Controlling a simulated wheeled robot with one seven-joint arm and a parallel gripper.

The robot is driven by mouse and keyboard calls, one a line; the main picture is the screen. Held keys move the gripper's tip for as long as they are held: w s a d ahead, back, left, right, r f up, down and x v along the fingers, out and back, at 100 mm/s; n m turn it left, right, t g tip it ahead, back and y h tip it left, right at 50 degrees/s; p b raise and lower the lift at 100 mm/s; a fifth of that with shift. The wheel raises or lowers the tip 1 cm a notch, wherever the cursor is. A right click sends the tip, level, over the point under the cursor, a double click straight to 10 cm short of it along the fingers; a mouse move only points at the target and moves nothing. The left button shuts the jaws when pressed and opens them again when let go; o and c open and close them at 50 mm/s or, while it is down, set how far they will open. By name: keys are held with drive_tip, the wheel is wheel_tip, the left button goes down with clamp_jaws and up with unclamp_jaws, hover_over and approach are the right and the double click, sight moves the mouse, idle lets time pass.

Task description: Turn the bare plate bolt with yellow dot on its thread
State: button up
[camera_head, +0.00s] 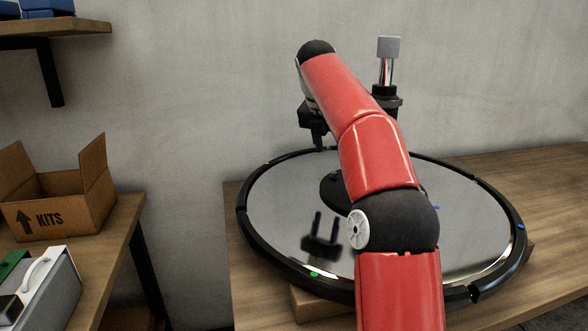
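Small coloured marks show near the rim: a green one (314,273) at the front and a blue one (521,227) at the right. I cannot make out the yellow-dot bolt for certain. My gripper (318,145) points down over the far side of the plate, seemingly empty. Its fingers overlap in direct view, but its mirrored image in the plate shows two fingers apart. Contact cannot be judged.
A chrome post (386,72) with a grey block on top stands behind my arm. A side table at left holds an open KITS carton (60,205) and a grey case (50,292). A shelf (55,27) is above. A wall closes the back.

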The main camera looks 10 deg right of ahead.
sight(334, 173)
drive_tip(key=x, duration=0.7)
drive_tip(key=shift+w+d+f, duration=0.1)
drive_tip(key=shift+f, duration=0.15)
clamp_jaws()
